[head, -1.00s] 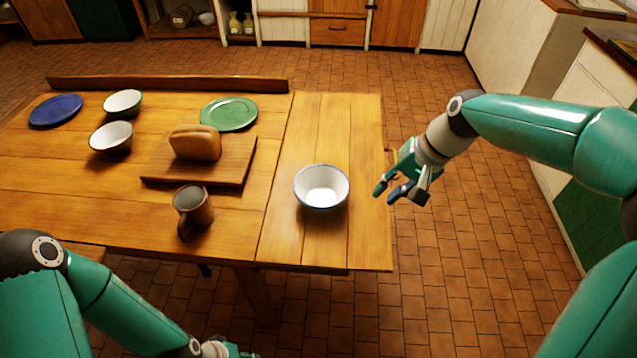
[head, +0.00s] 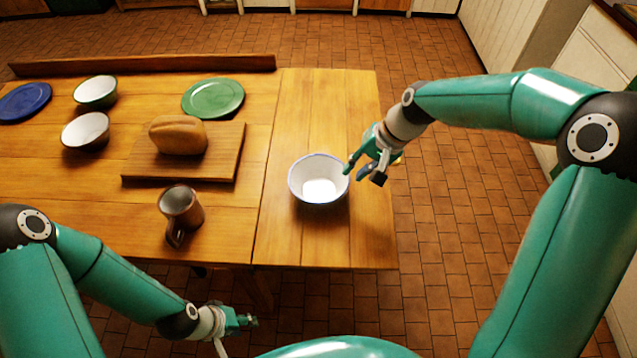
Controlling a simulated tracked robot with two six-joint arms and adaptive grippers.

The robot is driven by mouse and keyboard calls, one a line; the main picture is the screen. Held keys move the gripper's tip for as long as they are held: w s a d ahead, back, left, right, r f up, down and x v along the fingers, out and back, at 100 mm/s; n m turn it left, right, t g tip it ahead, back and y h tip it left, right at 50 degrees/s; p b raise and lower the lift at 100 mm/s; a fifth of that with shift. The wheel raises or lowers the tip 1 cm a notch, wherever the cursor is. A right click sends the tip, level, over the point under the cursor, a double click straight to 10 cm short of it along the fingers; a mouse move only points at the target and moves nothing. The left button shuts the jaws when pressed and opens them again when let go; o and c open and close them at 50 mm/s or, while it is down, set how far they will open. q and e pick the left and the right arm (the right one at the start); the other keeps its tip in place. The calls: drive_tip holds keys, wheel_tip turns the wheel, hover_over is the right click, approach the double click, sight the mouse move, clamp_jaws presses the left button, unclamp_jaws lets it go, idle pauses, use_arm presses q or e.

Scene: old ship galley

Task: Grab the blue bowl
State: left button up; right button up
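A white bowl with a blue rim (head: 318,182) stands upright on the right-hand section of the wooden table (head: 330,240). My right gripper (head: 360,175) is at the bowl's right side, with its fingers apart and nothing between them. One finger is close to the bowl's right rim; I cannot tell whether it touches. My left gripper (head: 248,322) is low in front of the table, away from the bowl; its fingers are too small to read clearly.
Left of the bowl are a brown mug (head: 181,210), a bread loaf (head: 178,135) on a cutting board (head: 225,160), a green plate (head: 213,98), a blue plate (head: 24,101) and two other bowls, a green one (head: 96,92) and a dark one (head: 86,131). Table around the blue-rimmed bowl is clear.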

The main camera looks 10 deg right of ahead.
sight(336, 193)
drive_tip(key=x, duration=0.8)
drive_tip(key=shift+s+a+f+p, duration=0.1)
drive_tip(key=shift+s+f+p, duration=0.15)
drive_tip(key=shift+f+p, duration=0.1)
clamp_jaws()
